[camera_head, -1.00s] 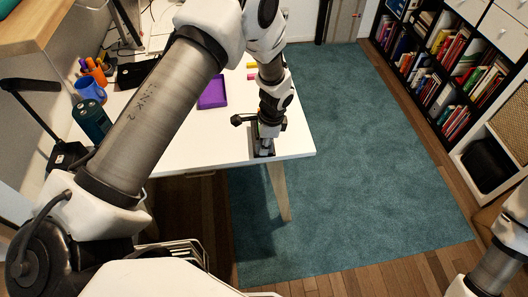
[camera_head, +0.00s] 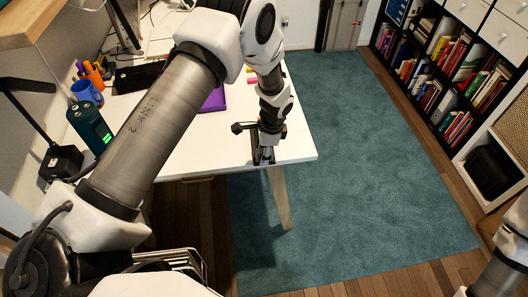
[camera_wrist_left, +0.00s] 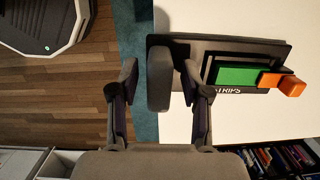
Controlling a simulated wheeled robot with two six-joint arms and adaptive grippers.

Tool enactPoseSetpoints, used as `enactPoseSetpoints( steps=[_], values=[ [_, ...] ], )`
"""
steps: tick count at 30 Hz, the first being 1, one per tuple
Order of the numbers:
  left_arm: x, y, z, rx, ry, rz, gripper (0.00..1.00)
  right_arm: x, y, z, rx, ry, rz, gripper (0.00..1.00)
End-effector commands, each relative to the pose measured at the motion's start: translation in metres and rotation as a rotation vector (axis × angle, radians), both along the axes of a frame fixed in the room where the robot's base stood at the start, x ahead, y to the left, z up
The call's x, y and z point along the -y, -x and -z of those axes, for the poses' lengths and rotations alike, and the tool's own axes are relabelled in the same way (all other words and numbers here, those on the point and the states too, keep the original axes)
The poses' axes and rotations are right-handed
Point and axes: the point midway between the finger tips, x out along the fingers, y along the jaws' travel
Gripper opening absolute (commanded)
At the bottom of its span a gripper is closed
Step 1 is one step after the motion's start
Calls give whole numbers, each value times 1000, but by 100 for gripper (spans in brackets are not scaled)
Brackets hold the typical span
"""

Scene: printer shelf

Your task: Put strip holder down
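The strip holder (camera_wrist_left: 272,48) is a dark tray marked STRIPS, with a green block and orange blocks in it. In the left wrist view it lies over the white table top, with a thick dark grey handle (camera_wrist_left: 159,80) at its left end. My left gripper (camera_wrist_left: 159,76) is open, one finger on each side of this handle, with gaps showing on both sides. In the head view my left gripper (camera_head: 267,140) points down over the dark holder (camera_head: 263,157) at the table's near edge, and the arm hides part of it. My right gripper is out of view.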

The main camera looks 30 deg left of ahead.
Motion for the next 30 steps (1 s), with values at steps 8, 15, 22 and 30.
enactPoseSetpoints(
  steps=[8, 15, 22, 30],
  values=[
    [0, 0, -6, 1, -1, 0, 47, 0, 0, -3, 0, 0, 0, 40],
    [6, -5, -49, 5, -1, 0, 47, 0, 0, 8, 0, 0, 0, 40],
    [13, -9, -104, 3, -1, 1, 47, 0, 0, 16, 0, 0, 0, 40],
    [16, -9, -123, 0, 0, -1, 47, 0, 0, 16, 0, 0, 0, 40]
  ],
)
